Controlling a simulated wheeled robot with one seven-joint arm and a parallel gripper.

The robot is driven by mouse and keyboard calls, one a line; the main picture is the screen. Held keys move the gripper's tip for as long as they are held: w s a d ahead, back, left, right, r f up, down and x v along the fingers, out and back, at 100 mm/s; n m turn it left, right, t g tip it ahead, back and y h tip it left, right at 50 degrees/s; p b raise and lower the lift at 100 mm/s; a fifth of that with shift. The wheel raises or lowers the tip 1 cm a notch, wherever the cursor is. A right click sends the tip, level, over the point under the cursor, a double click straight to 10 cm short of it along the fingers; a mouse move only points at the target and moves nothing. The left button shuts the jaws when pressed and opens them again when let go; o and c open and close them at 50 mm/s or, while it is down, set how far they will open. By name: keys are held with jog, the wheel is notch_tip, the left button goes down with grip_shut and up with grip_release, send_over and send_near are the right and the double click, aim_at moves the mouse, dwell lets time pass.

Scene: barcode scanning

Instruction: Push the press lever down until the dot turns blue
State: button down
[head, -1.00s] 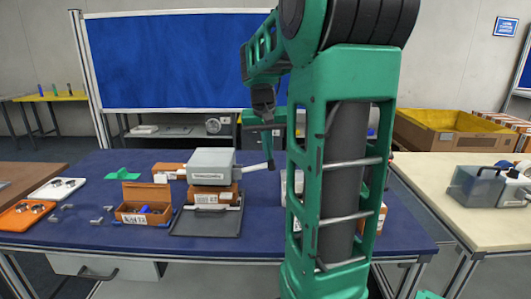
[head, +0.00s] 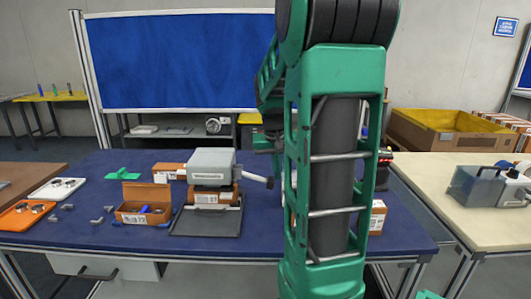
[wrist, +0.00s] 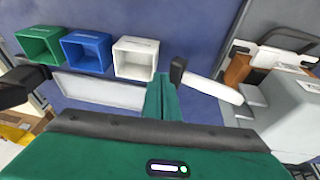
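The press (head: 212,163) is a grey box-shaped machine on the blue table, with an orange-brown box under its head. Its lever (head: 254,178) sticks out to the right, slopes slightly down and ends in a black knob. In the wrist view the white lever (wrist: 212,87) and its black knob (wrist: 178,70) lie just right of my gripper (wrist: 161,78). My green fingers are together with nothing seen between them. Contact with the lever cannot be told. In the head view my arm hides most of the gripper. I cannot make out the press's dot.
Green (wrist: 40,45), blue (wrist: 86,51) and white (wrist: 134,58) bins stand left of my fingers in the wrist view. An open orange-brown box (head: 131,217) with small parts and trays of parts lie left of the press. My arm covers the table's right part.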

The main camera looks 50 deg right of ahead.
jog(key=shift+a+f, duration=0.1)
jog(key=shift+f, duration=1.45)
jog(key=shift+w, duration=0.1)
jog(key=shift+r, duration=0.1)
dwell(0.6)
jog(key=s+d+r, duration=0.2)
jog(key=s+r, duration=0.5)
jog(key=r, duration=0.4)
jog(key=shift+r, duration=0.3)
jog(key=shift+d, duration=0.1)
jog(key=s+a+f+n+y, duration=0.1)
jog(key=s+a+f, duration=0.2)
jog(key=a, duration=0.5)
jog(key=s+a+f+n+g+y, duration=0.1)
jog(key=s+a+f, duration=0.3)
jog(key=a, duration=0.4)
jog(key=s+a+f+n+y, duration=0.1)
jog(key=s+a+f, duration=0.3)
jog(key=a, duration=0.4)
jog(key=shift+s+a+f+n+g+y, duration=0.25)
jog(key=shift+f+n+g+y, duration=0.05)
jog(key=shift+f, duration=0.1)
